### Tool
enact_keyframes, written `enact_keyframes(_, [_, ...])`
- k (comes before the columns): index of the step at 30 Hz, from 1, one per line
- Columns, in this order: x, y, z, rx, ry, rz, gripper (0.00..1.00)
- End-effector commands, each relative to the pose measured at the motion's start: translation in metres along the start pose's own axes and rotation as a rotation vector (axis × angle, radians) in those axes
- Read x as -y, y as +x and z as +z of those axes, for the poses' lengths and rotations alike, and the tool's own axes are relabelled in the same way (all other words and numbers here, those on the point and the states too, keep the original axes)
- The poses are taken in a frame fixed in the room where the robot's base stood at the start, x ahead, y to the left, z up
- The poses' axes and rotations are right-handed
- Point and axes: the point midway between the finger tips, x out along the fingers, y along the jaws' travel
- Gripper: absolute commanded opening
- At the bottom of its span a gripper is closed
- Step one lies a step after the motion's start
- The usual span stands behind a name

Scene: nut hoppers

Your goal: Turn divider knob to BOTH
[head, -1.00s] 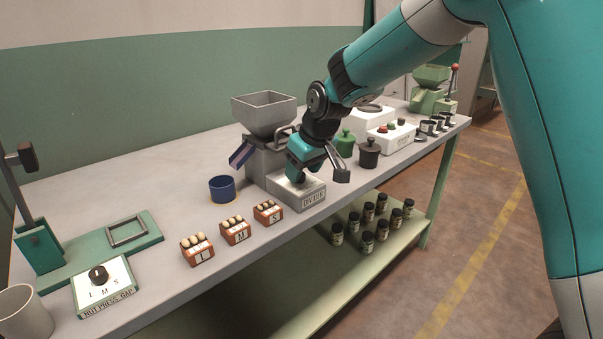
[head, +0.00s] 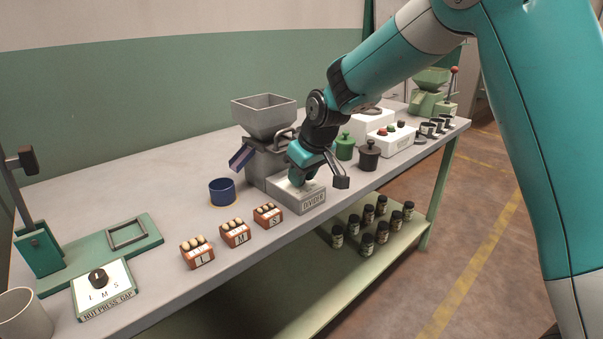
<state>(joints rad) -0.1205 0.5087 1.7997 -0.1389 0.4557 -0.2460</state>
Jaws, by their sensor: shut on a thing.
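The divider box (head: 312,200), a low grey box with a pale top and a DIVIDER label on its front, sits on the bench below the grey hopper. My gripper (head: 299,184) is over its top, pointing down, shut on the divider knob. The knob itself and the position marks are hidden behind my gripper and wrist, so I cannot tell where the knob points.
The grey hopper machine (head: 265,117) with a blue chute stands just behind. A blue cup (head: 222,191) and orange nut blocks (head: 235,234) are to the left. Green (head: 345,148) and black (head: 369,158) lidded pots stand close on the right.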

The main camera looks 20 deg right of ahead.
Motion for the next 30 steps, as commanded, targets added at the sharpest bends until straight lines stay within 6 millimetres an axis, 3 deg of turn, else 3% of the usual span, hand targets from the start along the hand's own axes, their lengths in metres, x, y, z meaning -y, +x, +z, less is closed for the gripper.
enact_keyframes(30, [-0.0047,-0.0001,-0.0018,0.000,-0.636,-0.264,0.03])
